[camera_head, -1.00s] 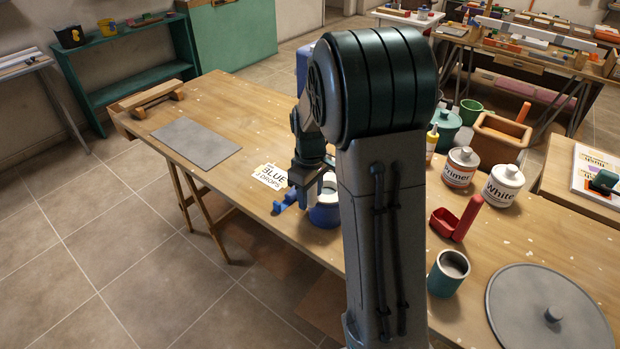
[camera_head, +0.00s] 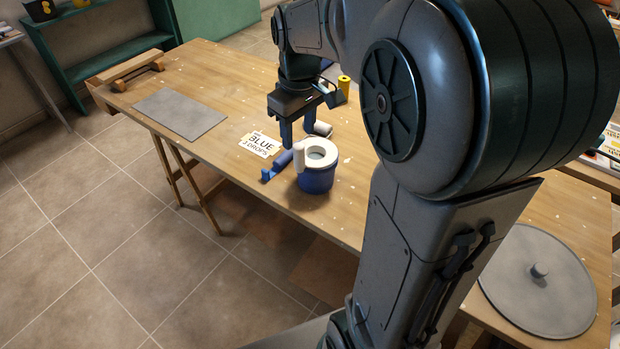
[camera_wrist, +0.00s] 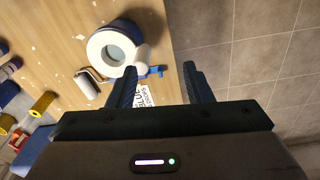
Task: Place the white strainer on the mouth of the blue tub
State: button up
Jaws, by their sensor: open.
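The white strainer (camera_head: 331,150) sits on the mouth of the blue tub (camera_head: 317,183), with its white handle pointing left. It looks roughly level, and its round opening shows from above. In the wrist view the strainer (camera_wrist: 97,50) lies over the tub, whose blue rim (camera_wrist: 133,31) shows around part of it. My gripper (camera_head: 298,137) is open and empty, above and behind the tub in the head view. In the wrist view my gripper (camera_wrist: 160,69) has its fingers apart, with nothing between them and the strainer beyond the left finger.
A blue-handled tool (camera_head: 278,166) lies left of the tub, near the table's front edge. A paper sign (camera_head: 260,144) reads "BLUE 2 DROPS". A pale roller (camera_head: 318,129) lies behind the tub. A grey sheet (camera_head: 180,112) lies at left; a grey round lid (camera_head: 520,290) lies at right.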

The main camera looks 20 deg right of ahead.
jog(key=s+a+f+m+t, duration=0.2)
jog(key=s+m, duration=0.3)
jog(key=s, duration=1)
jog(key=shift+s+a+f, duration=0.25)
jog(key=shift+s+a, duration=0.05)
jog(key=shift+a, duration=0.2)
jog(key=shift+c, duration=1.1)
jog(key=shift+d, duration=0.15)
